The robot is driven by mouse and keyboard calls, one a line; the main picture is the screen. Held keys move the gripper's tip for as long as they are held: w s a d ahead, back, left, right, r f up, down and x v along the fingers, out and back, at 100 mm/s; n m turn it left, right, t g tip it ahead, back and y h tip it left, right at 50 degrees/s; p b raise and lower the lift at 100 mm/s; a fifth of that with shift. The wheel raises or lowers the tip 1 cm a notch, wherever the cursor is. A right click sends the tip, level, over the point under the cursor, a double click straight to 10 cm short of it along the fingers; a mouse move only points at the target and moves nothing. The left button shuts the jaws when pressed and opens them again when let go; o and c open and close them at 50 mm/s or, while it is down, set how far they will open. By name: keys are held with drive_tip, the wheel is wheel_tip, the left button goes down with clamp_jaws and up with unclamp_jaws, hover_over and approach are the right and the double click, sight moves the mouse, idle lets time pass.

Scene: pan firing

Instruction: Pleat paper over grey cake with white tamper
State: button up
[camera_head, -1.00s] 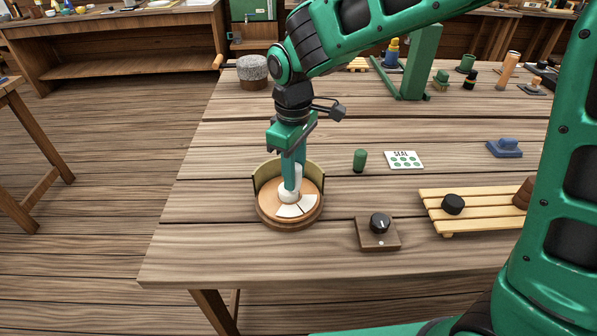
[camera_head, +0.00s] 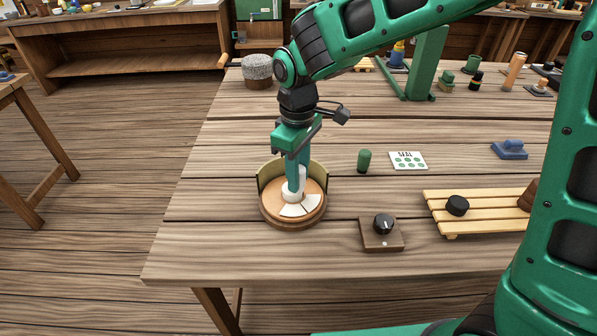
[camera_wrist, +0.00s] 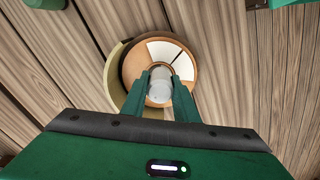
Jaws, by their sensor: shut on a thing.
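My gripper (camera_head: 295,184) is shut on the white tamper (camera_head: 301,178), upright over the round wooden stand (camera_head: 293,224). In the wrist view the tamper (camera_wrist: 160,88) sits between the two green fingers of my gripper (camera_wrist: 160,80). Its white foot is at or just above the tan disc (camera_head: 310,191) in the stand; I cannot tell whether they touch. White paper wedges (camera_head: 296,210) lie on the disc at the front right; they also show in the wrist view (camera_wrist: 165,49). No grey cake shows there; anything under the disc is hidden.
A curved olive wall (camera_head: 270,172) rises behind the disc. A small dark green cylinder (camera_head: 364,160), a SEAL card (camera_head: 408,160), a knob box (camera_head: 382,235) and a slatted rack (camera_head: 470,222) with a black puck (camera_head: 457,205) stand to the right. The table's left front is clear.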

drive_tip(key=shift+r, duration=0.15)
drive_tip(key=shift+r, duration=2.4)
drive_tip(key=shift+d, duration=0.1)
